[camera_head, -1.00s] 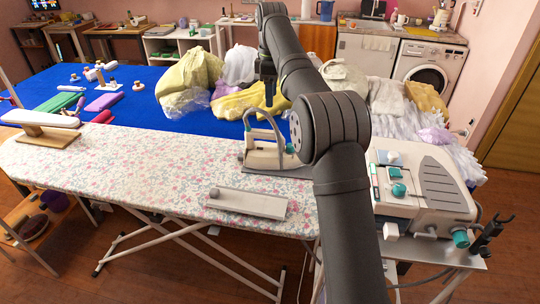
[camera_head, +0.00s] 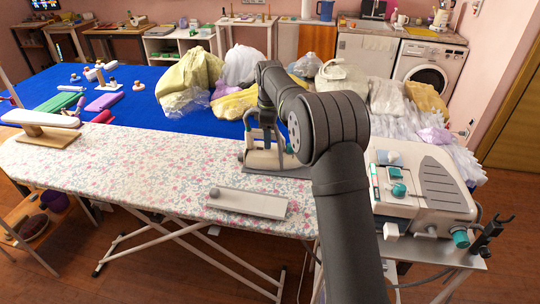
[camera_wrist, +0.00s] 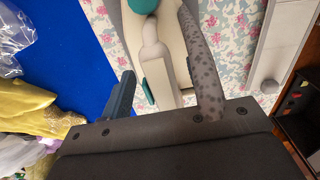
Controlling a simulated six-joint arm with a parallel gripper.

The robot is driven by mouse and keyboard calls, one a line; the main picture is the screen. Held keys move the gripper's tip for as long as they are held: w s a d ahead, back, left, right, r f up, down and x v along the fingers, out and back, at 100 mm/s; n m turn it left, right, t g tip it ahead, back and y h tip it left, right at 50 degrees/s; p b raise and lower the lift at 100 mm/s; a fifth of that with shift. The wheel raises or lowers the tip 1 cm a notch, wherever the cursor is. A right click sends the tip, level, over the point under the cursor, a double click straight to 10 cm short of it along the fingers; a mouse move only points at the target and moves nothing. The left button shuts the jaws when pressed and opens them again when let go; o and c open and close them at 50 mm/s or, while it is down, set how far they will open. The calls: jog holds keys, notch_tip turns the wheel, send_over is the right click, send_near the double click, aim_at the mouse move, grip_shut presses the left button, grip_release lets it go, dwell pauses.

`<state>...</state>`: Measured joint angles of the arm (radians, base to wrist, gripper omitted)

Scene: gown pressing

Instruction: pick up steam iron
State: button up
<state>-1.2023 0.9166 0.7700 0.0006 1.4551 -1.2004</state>
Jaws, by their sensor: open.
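The steam iron (camera_head: 262,158), cream with teal parts, stands on a grey rest at the far edge of the floral ironing board (camera_head: 130,165). My gripper (camera_head: 264,135) is open and low over the iron, partly hidden by my arm. In the wrist view the iron (camera_wrist: 155,50) lies ahead, its pale handle roughly between the jaws. One dark finger (camera_wrist: 122,95) shows to the left of it. I cannot tell whether the fingers touch the iron.
A metal plate (camera_head: 248,203) lies on the board in front of the iron. The white steam station (camera_head: 425,190) stands to the right. Behind is a blue table (camera_head: 135,110) with garments in plastic (camera_head: 190,82). A sleeve board (camera_head: 42,128) stands at the left end.

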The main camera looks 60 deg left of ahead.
jog(key=shift+f, duration=0.65)
grip_shut()
jog(key=shift+r, duration=0.1)
dwell(0.8)
